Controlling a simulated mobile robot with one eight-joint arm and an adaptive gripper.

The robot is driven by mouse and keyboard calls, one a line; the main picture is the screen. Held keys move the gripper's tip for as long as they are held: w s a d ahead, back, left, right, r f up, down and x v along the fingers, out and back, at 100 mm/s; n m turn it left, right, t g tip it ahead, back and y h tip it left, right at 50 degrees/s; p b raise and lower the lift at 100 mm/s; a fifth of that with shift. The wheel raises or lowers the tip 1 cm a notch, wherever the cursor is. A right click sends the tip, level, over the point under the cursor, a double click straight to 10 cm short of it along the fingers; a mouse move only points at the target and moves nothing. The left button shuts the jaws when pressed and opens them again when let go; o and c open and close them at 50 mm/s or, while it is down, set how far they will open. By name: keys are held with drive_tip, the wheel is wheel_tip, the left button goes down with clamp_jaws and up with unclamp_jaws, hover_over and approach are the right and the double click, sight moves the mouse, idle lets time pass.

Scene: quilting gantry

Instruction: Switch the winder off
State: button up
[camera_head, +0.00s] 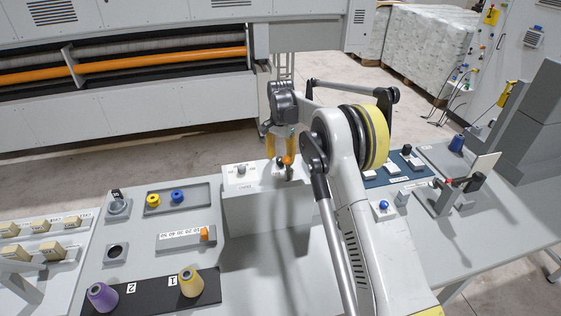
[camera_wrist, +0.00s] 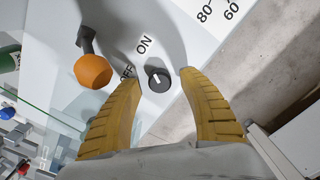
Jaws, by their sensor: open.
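The winder control box (camera_head: 262,207) is a light grey block with labelled controls on its top. In the wrist view a small black rotary knob (camera_wrist: 158,79) with a white pointer mark sits beside printed ON and OFF labels (camera_wrist: 144,44); OFF is partly covered by a fingertip. A dark lever with an orange ball end (camera_wrist: 93,71) stands left of the labels. My gripper (camera_wrist: 161,74) is open, its yellow fingers on either side of the knob with gaps showing. In the head view my gripper (camera_head: 279,151) is over the box; contact cannot be told.
A grey-capped knob (camera_head: 241,170) is at the box's left. A tray (camera_head: 190,204) with small spools and a slider panel (camera_head: 186,240) lie left. My arm hides part of the bench right.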

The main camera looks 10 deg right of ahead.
drive_tip(key=shift+f, duration=0.3)
clamp_jaws()
drive_tip(key=shift+n, duration=0.3)
drive_tip(key=n, duration=0.5)
drive_tip(key=shift+p, duration=0.3)
drive_tip(key=n, duration=0.6)
drive_tip(key=shift+a, duration=0.1)
drive_tip(key=shift+n, duration=0.3)
